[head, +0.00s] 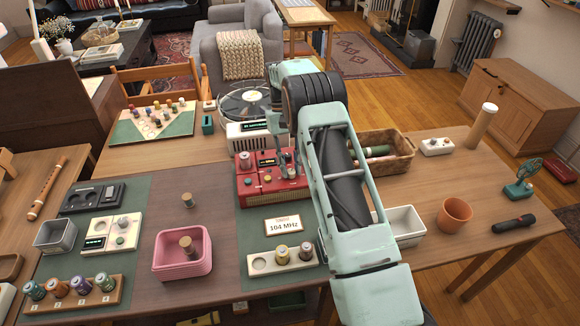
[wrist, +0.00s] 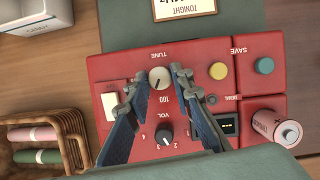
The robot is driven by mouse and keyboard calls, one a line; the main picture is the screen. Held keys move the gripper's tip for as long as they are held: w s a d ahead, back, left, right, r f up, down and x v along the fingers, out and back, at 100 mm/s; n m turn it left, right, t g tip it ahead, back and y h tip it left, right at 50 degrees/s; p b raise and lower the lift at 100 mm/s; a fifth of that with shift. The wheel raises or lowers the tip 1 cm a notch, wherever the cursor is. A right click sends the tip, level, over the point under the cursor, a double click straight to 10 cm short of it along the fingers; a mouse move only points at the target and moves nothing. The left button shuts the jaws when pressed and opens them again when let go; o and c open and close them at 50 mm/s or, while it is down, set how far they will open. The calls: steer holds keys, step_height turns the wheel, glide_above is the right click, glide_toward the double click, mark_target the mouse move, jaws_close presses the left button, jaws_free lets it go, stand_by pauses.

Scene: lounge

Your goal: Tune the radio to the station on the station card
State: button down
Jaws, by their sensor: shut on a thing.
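The red radio (head: 270,190) stands on the green mat beneath my arm and also fills the middle of the wrist view (wrist: 112,72). Its white TUNE knob (wrist: 160,78) sits between the fingertips of my gripper (wrist: 156,88), which is shut on it. The dark VOL knob (wrist: 165,135) lies between the finger bodies. A yellow button (wrist: 218,71) and a teal button (wrist: 264,65) are near the SAVE label. The dark display (wrist: 228,124) is partly hidden by a finger; I cannot read its digits. The station card (head: 283,226) reads 104 MHz and lies in front of the radio.
A wicker basket (head: 400,152) with rolled items and a white box (head: 402,222) stand right of the radio. A pink bin (head: 183,262) is at left. A tray with small cylinders (head: 262,262) is in front.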

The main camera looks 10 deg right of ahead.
steer(key=shift+d+m+y, duration=0.1)
steer(key=shift+m+y, duration=0.6)
steer(key=shift+m, duration=0.9)
steer(key=c, duration=1.7)
jaws_free()
steer(key=shift+r, duration=0.1)
steer(key=shift+v, duration=3.7)
steer(key=shift+d, duration=0.1)
